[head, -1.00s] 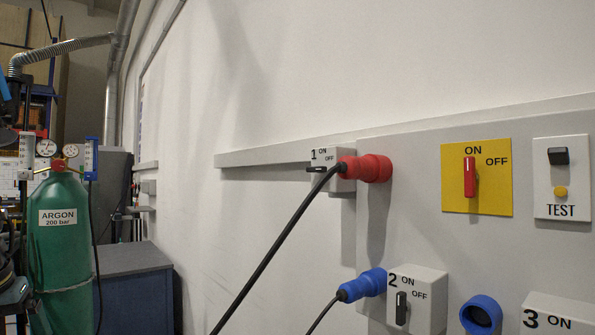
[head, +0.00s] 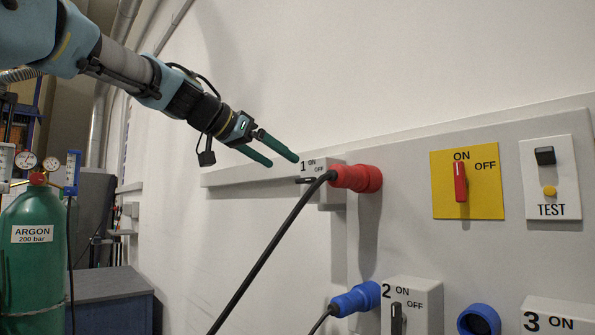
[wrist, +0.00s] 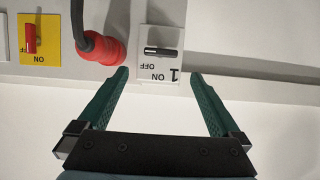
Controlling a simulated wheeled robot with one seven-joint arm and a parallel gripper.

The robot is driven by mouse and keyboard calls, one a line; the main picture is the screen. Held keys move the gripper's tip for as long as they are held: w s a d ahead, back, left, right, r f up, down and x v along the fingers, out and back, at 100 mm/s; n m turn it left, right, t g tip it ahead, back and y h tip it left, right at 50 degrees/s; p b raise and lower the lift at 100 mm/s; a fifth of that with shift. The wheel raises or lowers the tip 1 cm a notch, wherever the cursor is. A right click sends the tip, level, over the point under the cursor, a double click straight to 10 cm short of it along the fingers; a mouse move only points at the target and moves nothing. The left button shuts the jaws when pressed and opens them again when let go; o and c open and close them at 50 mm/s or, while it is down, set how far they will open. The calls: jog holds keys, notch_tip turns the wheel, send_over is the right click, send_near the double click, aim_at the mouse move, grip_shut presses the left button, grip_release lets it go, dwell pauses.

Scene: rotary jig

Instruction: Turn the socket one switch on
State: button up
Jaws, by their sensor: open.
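The socket 1 box (head: 318,170) is pale grey with a "1" and ON and OFF labels. Its black switch handle (head: 306,180) lies horizontal in the head view, partly behind the cable. In the wrist view the box appears upside down, with the switch handle (wrist: 161,51) lying across it. My gripper (head: 283,160) is open, its green fingers just left of and above the box. In the wrist view my gripper (wrist: 160,78) has its fingertips on either side of the box's near edge, with nothing between them. I cannot tell whether they touch it.
A red plug (head: 357,178) with a black cable sits right beside the box. A blue plug (head: 357,298) and the socket 2 box (head: 420,320) are below. A yellow panel (head: 467,184) with a red switch is to the right. The wall above is clear.

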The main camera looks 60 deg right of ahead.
aim_at(306, 180)
jog(key=p+x, duration=0.3)
jog(key=x, duration=0.4)
jog(key=shift+d+f, duration=0.15)
jog(key=shift+d, duration=0.1)
jog(key=c, duration=1.3)
